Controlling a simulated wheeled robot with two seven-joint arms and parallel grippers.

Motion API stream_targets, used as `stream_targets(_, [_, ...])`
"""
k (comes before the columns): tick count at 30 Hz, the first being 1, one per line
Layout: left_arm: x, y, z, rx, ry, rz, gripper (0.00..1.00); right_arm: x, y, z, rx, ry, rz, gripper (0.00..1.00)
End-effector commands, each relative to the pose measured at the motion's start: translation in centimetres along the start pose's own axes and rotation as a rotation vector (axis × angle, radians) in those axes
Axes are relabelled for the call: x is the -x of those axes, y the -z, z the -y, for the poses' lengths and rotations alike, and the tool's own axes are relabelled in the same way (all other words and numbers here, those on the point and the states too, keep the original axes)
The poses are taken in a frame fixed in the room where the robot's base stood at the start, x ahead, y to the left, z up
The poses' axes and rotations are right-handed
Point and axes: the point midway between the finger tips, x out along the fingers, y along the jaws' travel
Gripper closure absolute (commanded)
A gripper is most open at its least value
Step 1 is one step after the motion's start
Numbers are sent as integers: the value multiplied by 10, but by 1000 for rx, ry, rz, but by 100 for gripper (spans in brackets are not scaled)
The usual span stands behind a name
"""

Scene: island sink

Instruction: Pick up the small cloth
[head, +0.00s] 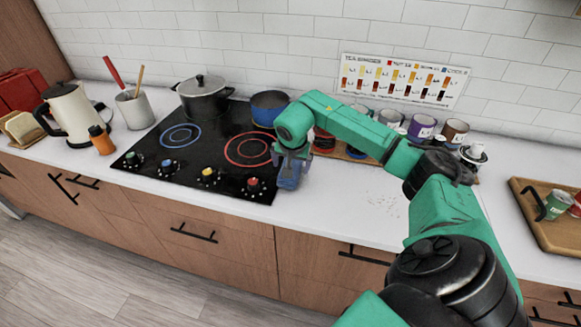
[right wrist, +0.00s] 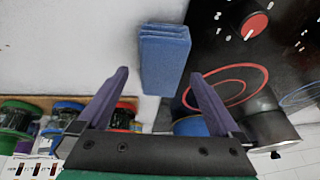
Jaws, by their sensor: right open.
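The small cloth (right wrist: 165,58) is a folded blue stack lying on the white counter beside the black stovetop's edge. In the right wrist view it is upper middle, ahead of and partly between the fingertips of my right gripper (right wrist: 160,77). The two fingers are apart, with no visible contact on the cloth. In the head view my right gripper (head: 289,172) points down at the stovetop's right edge; it and my arm largely hide the cloth there. My left gripper is not in view.
The black stovetop (head: 190,150) carries a lidded pot (head: 204,100) and a blue pot (head: 270,108). Several jars, including a purple-labelled one (head: 422,128), stand on a wooden board behind my arm. A wooden tray (head: 540,225) is at far right.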

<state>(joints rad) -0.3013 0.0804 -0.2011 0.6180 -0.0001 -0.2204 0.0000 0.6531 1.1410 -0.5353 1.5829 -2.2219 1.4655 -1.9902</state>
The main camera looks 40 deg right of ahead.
Motion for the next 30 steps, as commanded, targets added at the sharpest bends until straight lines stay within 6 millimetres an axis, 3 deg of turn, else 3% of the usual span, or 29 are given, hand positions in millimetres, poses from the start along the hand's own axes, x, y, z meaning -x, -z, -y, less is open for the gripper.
stream_targets(4, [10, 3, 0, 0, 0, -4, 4, -18, 1, 0, -2, 0, 1, 0])
stream_targets(10, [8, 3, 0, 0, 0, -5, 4, -22, 0, 0, -1, 1, -1, 0])
stream_targets(15, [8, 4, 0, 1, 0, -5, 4, -21, 0, 0, -1, 1, -1, 65])
stream_targets(16, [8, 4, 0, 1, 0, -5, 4, -21, 0, 0, -1, 1, -1, 76])
stream_targets(17, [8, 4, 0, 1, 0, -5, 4, -21, 0, 0, -1, 1, 0, 80])
stream_targets(26, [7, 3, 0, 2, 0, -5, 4, -18, 2, 1, -2, 3, -2, 81])
stream_targets(30, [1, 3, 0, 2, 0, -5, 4, -2, 9, 4, -2, 5, -4, 81])
